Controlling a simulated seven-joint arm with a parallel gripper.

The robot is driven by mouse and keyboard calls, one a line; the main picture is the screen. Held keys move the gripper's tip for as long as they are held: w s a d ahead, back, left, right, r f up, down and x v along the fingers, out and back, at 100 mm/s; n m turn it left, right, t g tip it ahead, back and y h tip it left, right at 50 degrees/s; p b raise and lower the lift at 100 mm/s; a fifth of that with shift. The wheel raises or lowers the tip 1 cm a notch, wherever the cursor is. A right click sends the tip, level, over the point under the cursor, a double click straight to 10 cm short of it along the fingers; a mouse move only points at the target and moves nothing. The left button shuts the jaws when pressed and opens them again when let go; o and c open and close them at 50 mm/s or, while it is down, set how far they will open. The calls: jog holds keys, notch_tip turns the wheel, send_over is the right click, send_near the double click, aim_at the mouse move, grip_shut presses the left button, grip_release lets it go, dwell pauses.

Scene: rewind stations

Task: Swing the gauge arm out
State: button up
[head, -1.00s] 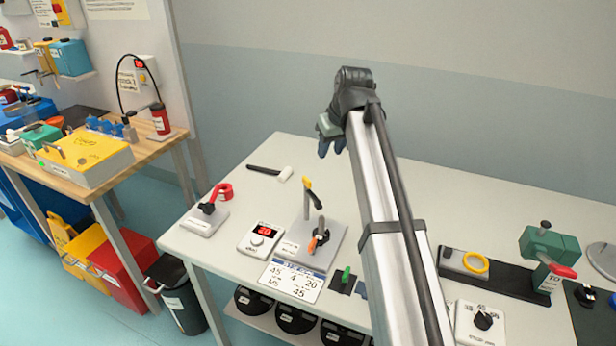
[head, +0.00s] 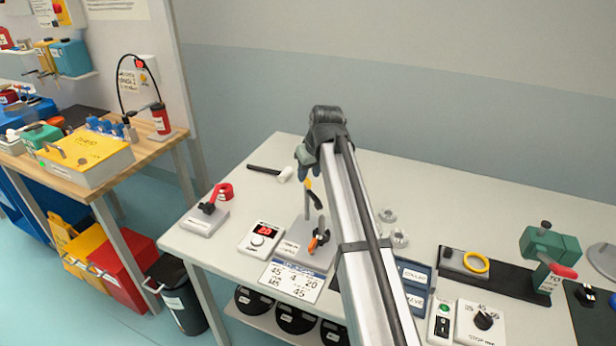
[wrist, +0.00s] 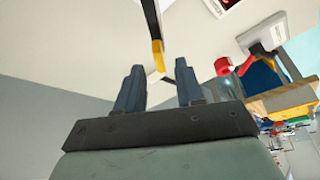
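A grey station base (head: 303,257) carries an upright post. A gauge arm (head: 314,197) with a yellow end and a dark section sits at the post's top. An orange-and-black part (head: 318,240) sits lower on the base. In the wrist view the yellow-ended bar (wrist: 157,50) points in toward the gap between my fingers, and I see no contact. My gripper (head: 306,172) is just above the yellow end in the head view. In the wrist view my gripper (wrist: 157,82) has its fingers apart with nothing held. My forearm hides part of the table right of the station.
A dial box with a red display (head: 262,237) and a red-levered switch (head: 206,212) stand left of the station. A black-handled mallet (head: 268,171) lies behind. A green press (head: 548,250) stands at the right.

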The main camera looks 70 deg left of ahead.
jog(key=shift+x, duration=1.3)
jog(key=shift+c, duration=0.5)
grip_shut()
